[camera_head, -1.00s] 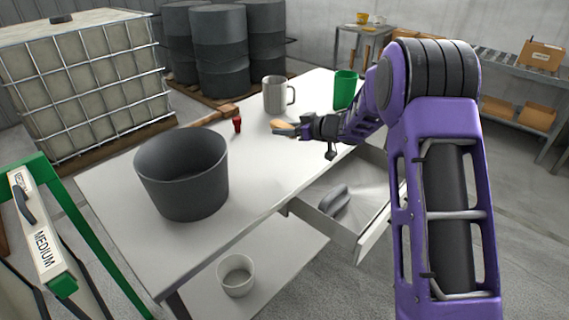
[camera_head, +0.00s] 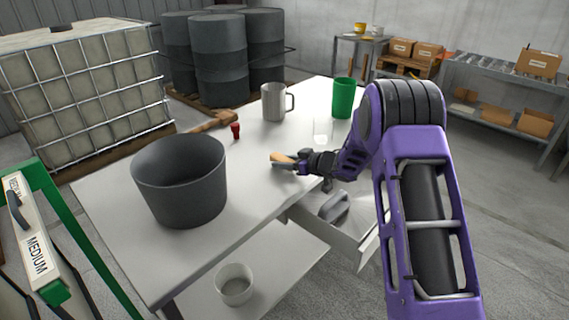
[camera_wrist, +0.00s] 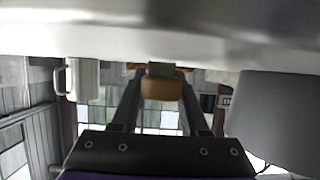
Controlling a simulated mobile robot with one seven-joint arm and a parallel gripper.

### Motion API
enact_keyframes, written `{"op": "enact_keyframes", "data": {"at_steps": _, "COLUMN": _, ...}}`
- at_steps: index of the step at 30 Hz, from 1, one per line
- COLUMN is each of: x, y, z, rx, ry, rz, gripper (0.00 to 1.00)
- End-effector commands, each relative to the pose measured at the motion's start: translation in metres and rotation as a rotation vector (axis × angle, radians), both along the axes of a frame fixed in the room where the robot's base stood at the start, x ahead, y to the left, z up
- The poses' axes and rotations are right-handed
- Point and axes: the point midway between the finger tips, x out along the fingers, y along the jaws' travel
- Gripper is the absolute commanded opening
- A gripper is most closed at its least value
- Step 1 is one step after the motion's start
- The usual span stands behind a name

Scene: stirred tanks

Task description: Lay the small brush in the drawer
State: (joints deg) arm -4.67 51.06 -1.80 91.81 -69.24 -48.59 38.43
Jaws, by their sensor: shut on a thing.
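The small brush (camera_head: 281,158) has a tan wooden handle. My gripper (camera_head: 297,163) is shut on it, over the table near the edge above the drawer. In the wrist view the brush (camera_wrist: 161,86) sits between the two fingers; its bristles are not clear there. The drawer (camera_head: 345,246) is pulled out from under the tabletop, below and right of my gripper. A grey object with a handle (camera_head: 334,206) lies in it. My arm hides part of the drawer's right side.
A white bowl (camera_head: 235,285) is on the lower shelf. The tabletop between bucket and gripper is clear.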

Motion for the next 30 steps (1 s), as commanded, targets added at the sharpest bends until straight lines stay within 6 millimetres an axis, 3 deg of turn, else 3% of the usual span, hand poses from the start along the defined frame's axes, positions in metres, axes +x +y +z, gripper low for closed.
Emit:
{"op": "enact_keyframes", "data": {"at_steps": 12, "x": 0.0004, "y": -0.0002, "z": -0.0065, "rx": 0.0, "ry": -0.002, "rz": -0.001, "gripper": 0.0}}
{"op": "enact_keyframes", "data": {"at_steps": 13, "x": 0.0003, "y": -0.0002, "z": -0.0067, "rx": -0.001, "ry": -0.002, "rz": 0.0, "gripper": 0.46}}
{"op": "enact_keyframes", "data": {"at_steps": 18, "x": 0.0003, "y": -0.0002, "z": -0.0059, "rx": -0.001, "ry": -0.002, "rz": 0.0, "gripper": 0.74}}
{"op": "enact_keyframes", "data": {"at_steps": 30, "x": 0.0004, "y": 0.0003, "z": -0.0079, "rx": 0.0, "ry": -0.003, "rz": 0.001, "gripper": 0.74}}
